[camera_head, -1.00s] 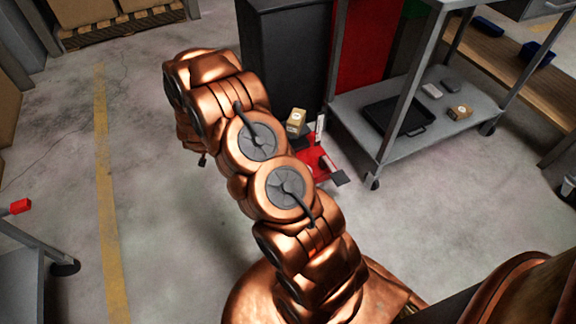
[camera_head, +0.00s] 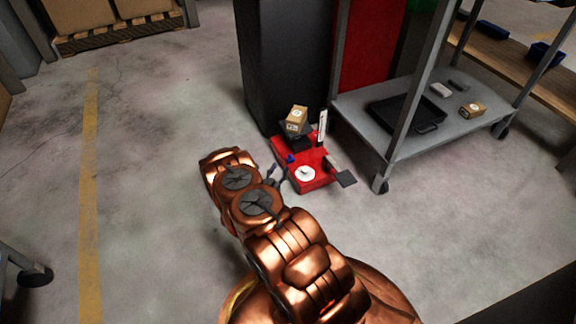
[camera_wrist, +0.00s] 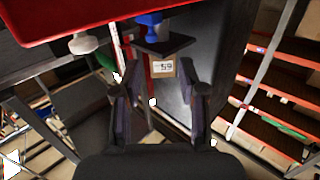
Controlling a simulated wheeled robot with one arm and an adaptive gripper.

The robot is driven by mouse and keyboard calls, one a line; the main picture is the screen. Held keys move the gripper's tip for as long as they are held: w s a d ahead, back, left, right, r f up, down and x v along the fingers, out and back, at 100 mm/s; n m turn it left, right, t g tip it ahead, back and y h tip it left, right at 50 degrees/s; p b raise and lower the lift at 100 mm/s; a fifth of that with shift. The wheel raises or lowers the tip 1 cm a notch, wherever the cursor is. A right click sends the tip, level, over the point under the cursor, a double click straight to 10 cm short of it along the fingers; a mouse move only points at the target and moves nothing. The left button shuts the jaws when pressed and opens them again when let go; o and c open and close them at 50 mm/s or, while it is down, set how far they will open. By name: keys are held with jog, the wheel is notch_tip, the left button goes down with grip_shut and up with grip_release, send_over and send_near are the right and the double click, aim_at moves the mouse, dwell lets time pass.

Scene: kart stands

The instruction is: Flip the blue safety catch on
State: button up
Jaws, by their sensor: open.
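The blue safety catch (camera_head: 290,158) is a small blue piece at the left edge of the red unit (camera_head: 318,168) on the floor. In the wrist view the blue catch (camera_wrist: 149,24) hangs below the red unit (camera_wrist: 60,18), top centre, beyond my fingertips. The catch's exact setting is too small to tell.
A dark cabinet (camera_head: 280,60) stands behind, a grey cart (camera_head: 365,148) at right.

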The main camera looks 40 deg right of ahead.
aim_at(289, 157)
jog(key=b+x, duration=0.1)
jog(key=x, duration=0.1)
jog(key=b+x, duration=0.1)
jog(key=x, duration=0.1)
jog(key=s+b+x, duration=0.1)
jog(key=x, duration=0.1)
jog(key=shift+d+f, duration=0.4)
jog(key=shift+w+d+r+b, duration=0.2)
jog(key=shift+w+d+b, duration=0.15)
jog(key=shift+d, duration=0.3)
grip_shut()
